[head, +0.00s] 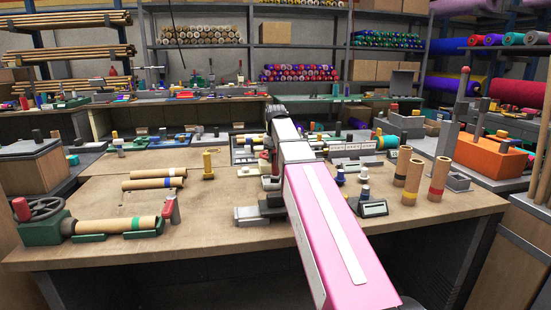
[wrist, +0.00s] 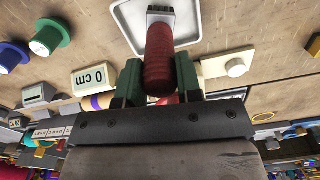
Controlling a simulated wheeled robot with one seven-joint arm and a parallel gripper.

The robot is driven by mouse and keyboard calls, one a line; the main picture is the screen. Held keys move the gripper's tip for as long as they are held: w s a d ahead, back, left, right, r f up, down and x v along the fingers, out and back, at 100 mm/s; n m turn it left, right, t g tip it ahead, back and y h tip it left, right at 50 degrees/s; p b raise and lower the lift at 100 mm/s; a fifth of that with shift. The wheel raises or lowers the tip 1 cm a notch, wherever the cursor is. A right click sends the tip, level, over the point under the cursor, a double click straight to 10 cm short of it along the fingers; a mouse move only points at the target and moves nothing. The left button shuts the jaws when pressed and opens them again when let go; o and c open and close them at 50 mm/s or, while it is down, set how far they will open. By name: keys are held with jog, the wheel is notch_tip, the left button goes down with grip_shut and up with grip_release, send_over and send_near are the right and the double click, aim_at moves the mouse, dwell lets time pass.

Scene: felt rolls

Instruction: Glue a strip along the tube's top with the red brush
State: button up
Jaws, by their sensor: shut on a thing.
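My gripper (wrist: 158,85) is shut on the dark red handle of the brush (wrist: 160,55), between two green jaw fingers. The brush's pale head shows at the top edge of the wrist view, over a light tray (wrist: 118,28). In the head view my gripper is mostly hidden by my pink arm, around the middle of the bench. A cardboard tube (head: 110,226) with a green band lies level in a green cradle (head: 88,238) at the bench's front left, well left of my arm. I cannot make out any glue on its top.
A handwheel (head: 40,210) with a red knob stands at the tube's left end, and a red-topped post (head: 170,209) at its right. Two loose tubes (head: 155,183) lie behind. Several tubes (head: 439,178) stand at the right. Bare bench (head: 105,190) surrounds the loose tubes.

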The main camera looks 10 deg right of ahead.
jog(key=shift+f, duration=0.45)
dwell(1.1)
jog(key=shift+r, duration=3.85)
